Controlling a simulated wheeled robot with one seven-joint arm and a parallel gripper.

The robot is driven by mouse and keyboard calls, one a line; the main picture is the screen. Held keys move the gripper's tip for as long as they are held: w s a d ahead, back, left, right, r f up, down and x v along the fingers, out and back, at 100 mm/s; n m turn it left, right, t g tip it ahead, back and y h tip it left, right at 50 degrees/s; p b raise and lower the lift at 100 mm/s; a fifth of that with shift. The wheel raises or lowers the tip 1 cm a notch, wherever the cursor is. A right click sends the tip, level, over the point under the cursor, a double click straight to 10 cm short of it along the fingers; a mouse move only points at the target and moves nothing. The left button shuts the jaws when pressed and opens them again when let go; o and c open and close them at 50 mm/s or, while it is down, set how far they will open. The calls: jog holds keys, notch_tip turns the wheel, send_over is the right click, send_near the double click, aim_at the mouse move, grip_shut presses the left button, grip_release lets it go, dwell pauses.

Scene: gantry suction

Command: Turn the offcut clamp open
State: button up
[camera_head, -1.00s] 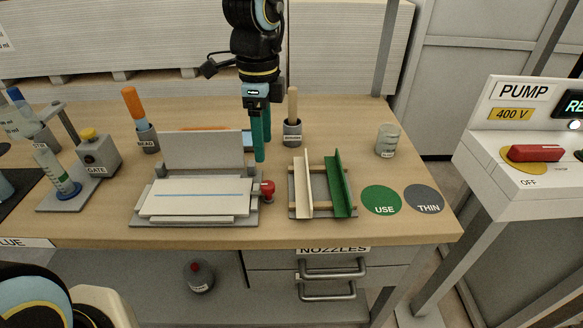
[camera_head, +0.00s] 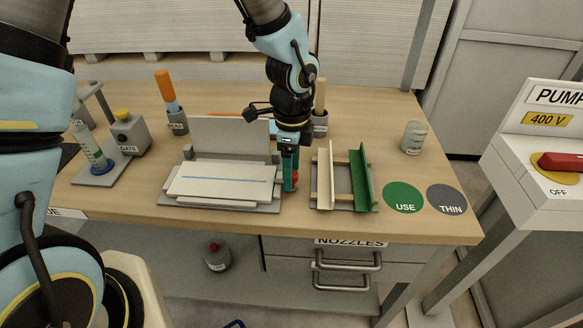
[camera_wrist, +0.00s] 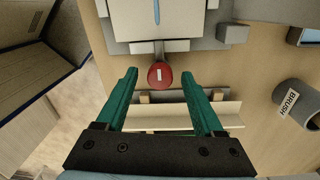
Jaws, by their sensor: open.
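The offcut clamp appears as a red round knob with a pale bar mark on its face. It shows in the wrist view as the red knob (camera_wrist: 160,75), on a short shaft from the grey fixture that bears a white board with a blue line (camera_head: 225,181). In the head view my gripper (camera_head: 290,188) is at the fixture's right end and hides most of the knob. In the wrist view my gripper (camera_wrist: 158,80) is open, with one green finger on each side of the knob. I cannot tell whether either finger touches it.
A rack with a white and a green channel (camera_head: 361,180) stands just right of my gripper. Behind are the brush cup (camera_head: 319,124) and the bead cup (camera_head: 177,122). The green USE disc (camera_head: 405,197) and grey THIN disc (camera_head: 447,199) lie at the right.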

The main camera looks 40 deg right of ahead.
grip_shut()
dwell(0.5)
jog(key=n+b, duration=0.1)
jog(key=n, duration=0.3)
jog(key=shift+n+b, duration=0.3)
jog(key=shift+b, duration=0.05)
jog(key=n+b, duration=0.1)
jog(key=n, duration=0.3)
jog(key=shift+n, duration=0.3)
jog(key=n+b, duration=0.1)
jog(key=n, duration=0.3)
jog(key=shift+n+b, duration=0.45)
jog(key=shift+n, duration=1.85)
